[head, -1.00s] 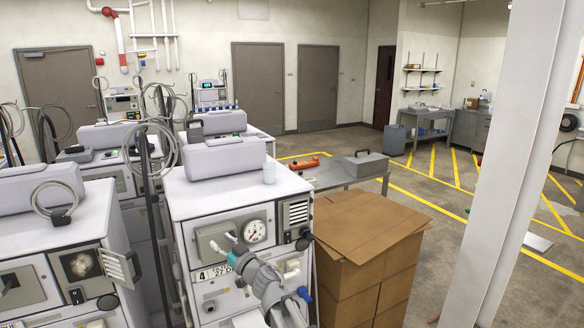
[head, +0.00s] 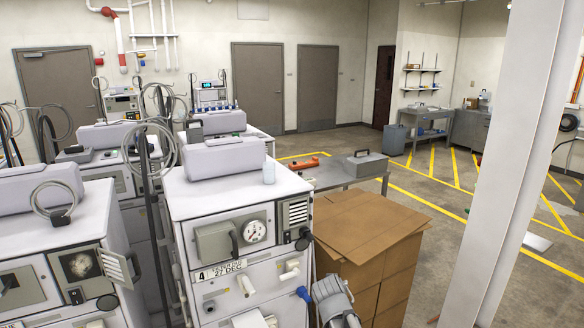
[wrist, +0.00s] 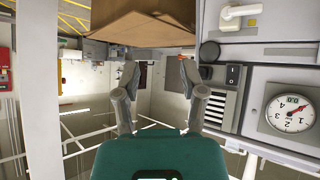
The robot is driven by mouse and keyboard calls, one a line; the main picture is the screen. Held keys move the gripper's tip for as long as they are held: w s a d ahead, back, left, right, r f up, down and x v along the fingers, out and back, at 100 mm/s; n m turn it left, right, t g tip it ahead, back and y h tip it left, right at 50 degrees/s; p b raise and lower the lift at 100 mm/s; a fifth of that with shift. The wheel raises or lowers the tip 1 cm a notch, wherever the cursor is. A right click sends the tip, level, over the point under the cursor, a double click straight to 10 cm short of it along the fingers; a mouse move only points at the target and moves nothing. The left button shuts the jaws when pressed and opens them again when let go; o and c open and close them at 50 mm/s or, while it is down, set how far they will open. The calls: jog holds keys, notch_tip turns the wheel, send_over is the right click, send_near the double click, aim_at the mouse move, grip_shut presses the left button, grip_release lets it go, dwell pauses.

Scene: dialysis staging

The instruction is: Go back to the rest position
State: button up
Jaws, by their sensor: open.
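My gripper (wrist: 159,72) shows in the wrist view with its two grey fingers apart and nothing between them. In the head view my arm reaches only into the bottom edge, in front of the cardboard boxes and beside the white machine; its fingers cannot be made out there. The white machine (head: 222,290) has a round gauge and a label with a 4 and "27 DEC". Its gauge (wrist: 293,114) also shows upside down at the right of the wrist view, apart from the fingers.
Stacked brown cardboard boxes (head: 362,225) stand right of the machine and show at the top of the wrist view (wrist: 140,22). A white pillar (head: 515,160) rises at the right. More machines crowd the left. Open floor with yellow lines (head: 440,195) lies behind the boxes.

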jog(key=s+d+f+g+y, duration=0.1)
jog(key=s+f+g, duration=0.1)
jog(key=s, duration=0.4)
jog(key=s+d+f+g, duration=0.2)
jog(key=s+g, duration=0.2)
jog(key=s, duration=0.1)
jog(key=s+d+f+n+g+y, duration=0.1)
jog(key=s+f+g, duration=0.1)
jog(key=s, duration=0.4)
jog(key=shift+s+d+f+g+y, duration=0.3)
jog(key=shift+f+g, duration=0.05)
jog(key=shift+g, duration=0.45)
